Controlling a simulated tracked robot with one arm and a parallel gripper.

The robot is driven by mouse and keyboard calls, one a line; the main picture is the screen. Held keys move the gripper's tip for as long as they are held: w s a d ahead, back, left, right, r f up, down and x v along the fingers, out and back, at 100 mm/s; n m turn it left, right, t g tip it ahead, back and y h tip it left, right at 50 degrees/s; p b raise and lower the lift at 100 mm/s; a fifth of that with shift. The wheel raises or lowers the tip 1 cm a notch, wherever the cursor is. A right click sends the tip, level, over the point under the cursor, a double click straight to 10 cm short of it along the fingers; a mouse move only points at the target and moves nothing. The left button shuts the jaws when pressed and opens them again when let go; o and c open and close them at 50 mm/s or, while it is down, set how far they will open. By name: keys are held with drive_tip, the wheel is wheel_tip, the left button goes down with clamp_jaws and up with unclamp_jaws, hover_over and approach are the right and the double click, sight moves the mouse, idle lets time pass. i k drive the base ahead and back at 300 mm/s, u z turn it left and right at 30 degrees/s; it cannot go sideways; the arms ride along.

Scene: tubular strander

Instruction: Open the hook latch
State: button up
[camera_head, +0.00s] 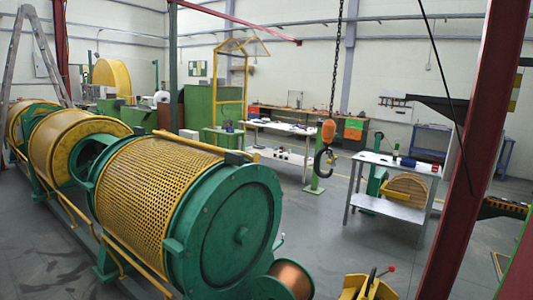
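A dark metal hook (325,160) hangs in mid-air, right of the picture's centre, below an orange block (329,131) on a long chain (338,60). The hook's curved lower part is visible. A small piece shows at its right side by the mouth, possibly the latch, but it is too small to tell whether it is open or shut. I cannot make out my gripper in this view, and nothing is seen touching the hook.
The green and yellow strander (160,200) fills the left. A red beam (470,160) slants down the right. A white table (395,185) stands right of the hook. A yellow part with a red-knobbed lever (368,286) is low in front. Grey floor (325,225) lies clear between.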

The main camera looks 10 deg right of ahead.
sight(332, 159)
drive_tip(key=i, duration=1.65)
drive_tip(key=z, duration=0.5)
